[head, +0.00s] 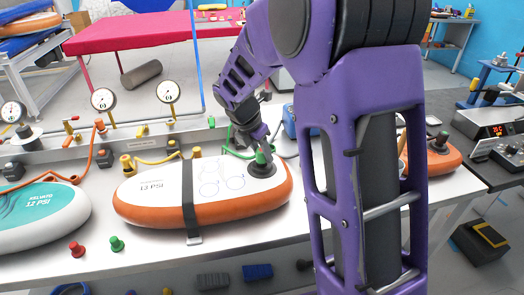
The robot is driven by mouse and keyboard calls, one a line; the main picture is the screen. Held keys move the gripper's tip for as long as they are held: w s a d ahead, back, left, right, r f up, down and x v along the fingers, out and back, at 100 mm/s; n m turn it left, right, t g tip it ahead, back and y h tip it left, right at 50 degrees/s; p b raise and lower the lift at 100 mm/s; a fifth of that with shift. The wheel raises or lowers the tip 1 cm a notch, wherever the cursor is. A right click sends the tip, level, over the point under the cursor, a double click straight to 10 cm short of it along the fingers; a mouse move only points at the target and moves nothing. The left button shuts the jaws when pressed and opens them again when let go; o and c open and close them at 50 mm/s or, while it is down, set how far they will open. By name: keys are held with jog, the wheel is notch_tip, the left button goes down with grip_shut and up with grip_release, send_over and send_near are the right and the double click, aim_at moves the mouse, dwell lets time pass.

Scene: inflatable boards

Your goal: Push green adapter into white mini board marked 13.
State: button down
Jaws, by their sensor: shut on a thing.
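A white mini board (225,187) with orange sides lies on the white bench, a dark strap across it. A green adapter (260,158) stands upright at the dark valve near the board's right end. My gripper (259,147) is above the valve, pointing down and shut on the green adapter. How deep the adapter sits in the valve is too small to tell.
Another green adapter (117,243) and a red adapter (76,249) stand on the bench front. A teal-and-white board (40,220) lies at left. Gauges (103,99) and hoses line the back rail. My arm hides much of the right side, where another orange-sided board (440,160) shows.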

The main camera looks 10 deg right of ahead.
jog(key=shift+c, duration=2)
grip_release()
jog(key=p+v, duration=0.3)
jog(key=v, duration=1.4)
jog(key=shift+r, duration=0.2)
